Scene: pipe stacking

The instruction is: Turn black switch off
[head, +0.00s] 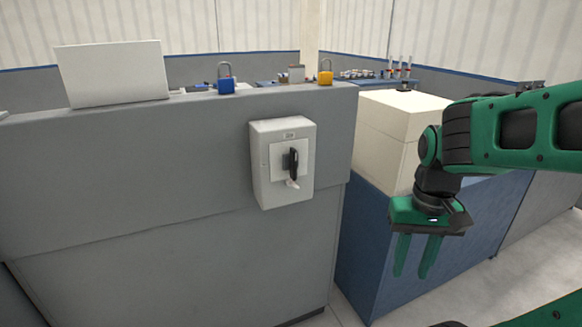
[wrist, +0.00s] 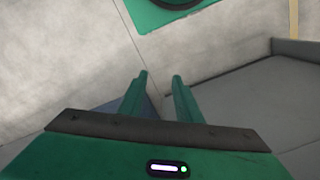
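The black switch (head: 292,161) is a dark handle on a light grey box (head: 267,180), mounted on the front of a grey cabinet. In the head view the handle stands close to vertical, with a small pale tag or piece just below it. My gripper (head: 412,274) hangs pointing down to the right of the box, in front of a blue cabinet and well apart from the switch. Its two green fingers are spread with nothing between them. The wrist view shows the same fingers (wrist: 159,76) apart over the floor; the switch is not in that view.
The grey cabinet (head: 170,215) carries a white panel (head: 113,73), a blue padlock (head: 226,80) and a yellow padlock (head: 325,76) on top. A cream box (head: 388,135) sits on the blue cabinet (head: 375,235) at right. The space before the switch is clear.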

